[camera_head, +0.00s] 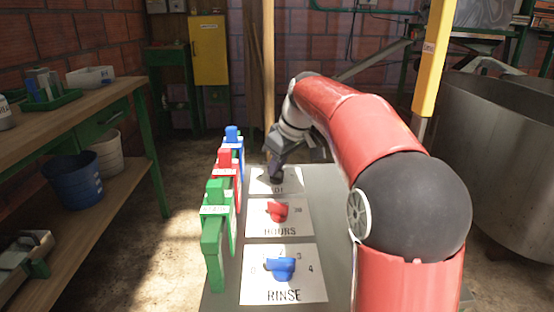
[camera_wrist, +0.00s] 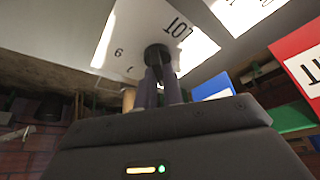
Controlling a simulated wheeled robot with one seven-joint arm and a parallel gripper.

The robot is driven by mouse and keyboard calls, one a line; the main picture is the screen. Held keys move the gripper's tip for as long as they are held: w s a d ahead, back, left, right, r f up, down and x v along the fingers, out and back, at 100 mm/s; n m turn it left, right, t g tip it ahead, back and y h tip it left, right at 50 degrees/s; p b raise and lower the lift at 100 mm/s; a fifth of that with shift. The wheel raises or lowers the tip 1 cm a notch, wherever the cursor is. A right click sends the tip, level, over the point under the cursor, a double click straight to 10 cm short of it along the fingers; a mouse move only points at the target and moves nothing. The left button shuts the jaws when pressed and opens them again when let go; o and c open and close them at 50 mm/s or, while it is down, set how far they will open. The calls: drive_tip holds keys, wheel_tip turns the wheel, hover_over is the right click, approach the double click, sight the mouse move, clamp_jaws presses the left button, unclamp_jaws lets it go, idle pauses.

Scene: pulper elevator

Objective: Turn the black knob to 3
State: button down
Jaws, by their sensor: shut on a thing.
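The black knob (camera_wrist: 157,51) sits on the white plate marked LOT (camera_wrist: 126,30), at the far end of the panel in the head view. My gripper (camera_wrist: 160,76) is shut on the black knob, with both fingers close together at it. In the head view my gripper (camera_head: 277,165) comes down over the black knob (camera_head: 277,179) and partly hides it and the plate. Two numerals show upside down or tilted on the plate in the wrist view; the knob's pointer is hidden, so its setting cannot be read.
Nearer on the grey panel are a red knob (camera_head: 277,210) marked HOURS and a blue knob (camera_head: 280,269) marked RINSE. Green (camera_head: 214,240), red (camera_head: 225,165) and blue (camera_head: 233,139) upright levers line the panel's left edge. A metal tank (camera_head: 495,150) stands right.

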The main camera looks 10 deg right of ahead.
drive_tip(key=shift+r+n+y+p, duration=0.1)
drive_tip(key=shift+n+y+p, duration=0.25)
drive_tip(key=shift+n, duration=0.75)
drive_tip(key=c, duration=1.5)
unclamp_jaws()
drive_tip(key=p+v, duration=0.1)
drive_tip(key=v, duration=0.6)
drive_tip(key=shift+d+r, duration=0.1)
drive_tip(key=shift+r, duration=0.25)
